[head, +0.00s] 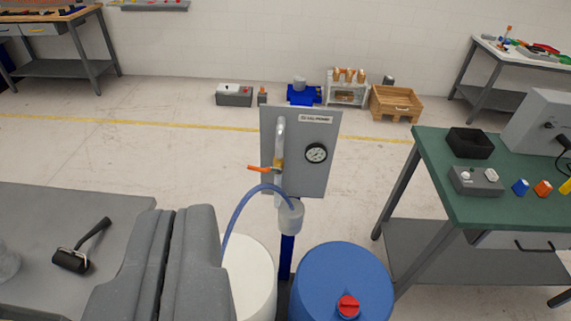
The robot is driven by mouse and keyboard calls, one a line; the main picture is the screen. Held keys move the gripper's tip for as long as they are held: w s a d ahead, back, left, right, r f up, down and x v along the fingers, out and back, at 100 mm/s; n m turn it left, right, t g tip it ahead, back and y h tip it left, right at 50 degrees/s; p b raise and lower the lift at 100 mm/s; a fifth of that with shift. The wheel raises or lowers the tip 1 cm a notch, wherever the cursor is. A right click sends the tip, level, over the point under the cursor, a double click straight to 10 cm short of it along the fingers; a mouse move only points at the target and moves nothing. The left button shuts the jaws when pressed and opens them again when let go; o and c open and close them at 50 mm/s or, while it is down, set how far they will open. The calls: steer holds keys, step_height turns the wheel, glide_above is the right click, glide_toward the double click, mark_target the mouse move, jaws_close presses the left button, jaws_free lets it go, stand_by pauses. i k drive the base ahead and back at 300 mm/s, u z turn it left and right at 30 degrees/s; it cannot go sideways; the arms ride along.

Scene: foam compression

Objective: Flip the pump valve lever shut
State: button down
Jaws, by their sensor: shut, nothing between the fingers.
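The pump valve lever (259,169) is a small orange handle that points left from a brass valve on a vertical grey pipe (280,135). The pipe is mounted on a grey panel (325,175) with a round pressure gauge (316,153). A blue hose (239,205) arches below the lever and runs from a clear cup (291,215) down to the left. My gripper (190,212) is at the lower left of the picture, nearer to me than the panel. Its two grey fingers are shut together and empty, apart from the lever.
A white drum (255,275) and a blue drum (343,285) with a red cap stand below the panel. A grey table (60,215) with a black roller (75,258) is at left. A green-topped bench (470,205) is at right.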

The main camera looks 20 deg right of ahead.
mark_target(257, 169)
steer(key=z, duration=0.15)
steer(key=i, duration=1)
steer(key=u, duration=0.05)
